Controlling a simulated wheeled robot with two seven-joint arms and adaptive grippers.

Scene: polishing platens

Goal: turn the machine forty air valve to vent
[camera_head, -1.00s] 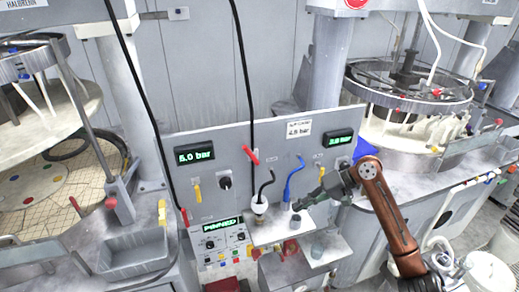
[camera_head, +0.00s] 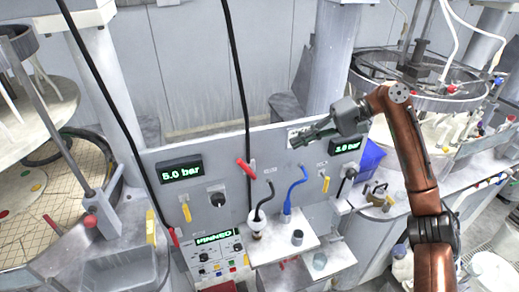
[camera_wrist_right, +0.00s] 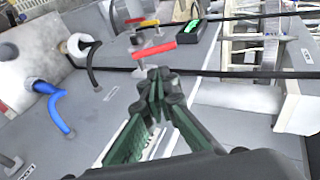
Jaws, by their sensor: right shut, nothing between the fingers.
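The grey air panel (camera_head: 225,182) stands upright at the centre. A red lever (camera_head: 246,168) sits in its upper middle and is tilted. A yellow lever (camera_head: 186,211) hangs at the left, and another yellow lever (camera_head: 325,184) is at the right. I cannot read which valve belongs to machine forty. My right gripper (camera_head: 294,140) is shut and empty in front of the panel's top edge, right of the red lever and apart from it. In the right wrist view, the red lever (camera_wrist_right: 155,51) appears just beyond the shut fingertips (camera_wrist_right: 157,82). My left gripper is not in view.
A green display (camera_head: 181,171) reads 5.0 bar; another (camera_head: 346,146) is at the right. A blue hose (camera_head: 294,190) and a black hose (camera_head: 264,200) rise below the gripper. A black cable (camera_head: 237,80) hangs in front of the panel. A small shelf (camera_head: 280,246) juts out below.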

